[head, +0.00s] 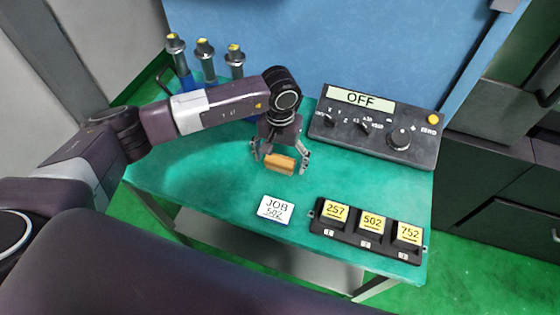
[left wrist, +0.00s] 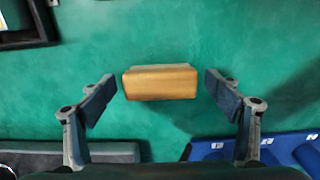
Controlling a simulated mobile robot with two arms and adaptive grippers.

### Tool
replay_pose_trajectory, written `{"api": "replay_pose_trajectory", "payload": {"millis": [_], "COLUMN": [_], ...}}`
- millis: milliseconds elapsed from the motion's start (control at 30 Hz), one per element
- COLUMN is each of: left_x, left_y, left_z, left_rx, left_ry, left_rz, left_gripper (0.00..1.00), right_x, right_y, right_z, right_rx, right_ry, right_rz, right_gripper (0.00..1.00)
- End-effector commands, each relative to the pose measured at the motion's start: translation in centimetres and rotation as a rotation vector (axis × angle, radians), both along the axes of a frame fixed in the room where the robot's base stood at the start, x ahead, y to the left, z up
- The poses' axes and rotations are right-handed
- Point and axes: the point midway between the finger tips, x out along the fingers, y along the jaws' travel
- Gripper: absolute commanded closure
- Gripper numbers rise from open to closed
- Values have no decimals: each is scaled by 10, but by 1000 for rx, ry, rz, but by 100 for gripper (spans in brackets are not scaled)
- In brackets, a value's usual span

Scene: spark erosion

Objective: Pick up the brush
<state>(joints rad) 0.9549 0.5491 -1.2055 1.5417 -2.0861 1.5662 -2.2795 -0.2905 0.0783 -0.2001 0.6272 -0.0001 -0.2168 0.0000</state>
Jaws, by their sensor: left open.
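The brush (head: 280,162) is a small block with a tan wooden top, lying on the green table. My left gripper (head: 280,158) is open above it, with one finger on each side. In the left wrist view the brush (left wrist: 160,83) sits between the two open fingertips (left wrist: 162,88), with a gap on either side. A thin pale edge shows along the far side of the brush. Its underside is hidden. My right gripper is not in view.
A black control box (head: 375,128) reading OFF stands behind right. A JOB 502 card (head: 276,210) and a black tray (head: 345,238) with blocks 257, 502 and 752 lie in front. Three yellow-topped holders (head: 204,62) stand at the back left. Bare table (head: 190,175) lies left of the brush.

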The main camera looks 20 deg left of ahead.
Motion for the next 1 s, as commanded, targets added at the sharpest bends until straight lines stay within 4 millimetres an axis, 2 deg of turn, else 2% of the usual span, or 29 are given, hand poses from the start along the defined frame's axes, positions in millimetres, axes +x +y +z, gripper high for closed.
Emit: {"api": "replay_pose_trajectory", "payload": {"millis": [67,467,767,867,1000], "left_x": [0,0,1,1,2], "left_y": [0,0,0,0,1], "left_z": [0,1,3,10,29], "left_rx": [0,0,0,0,0], "left_ry": [0,-1,-1,-3,-6], "left_rz": [0,0,0,0,0], "left_gripper": [22,65,65,65,65], "right_x": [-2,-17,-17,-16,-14], "right_y": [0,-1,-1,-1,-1], "right_z": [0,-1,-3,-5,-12], "right_rx": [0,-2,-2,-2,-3], "right_ry": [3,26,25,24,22], "right_rz": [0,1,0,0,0], "right_gripper": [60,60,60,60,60]}}
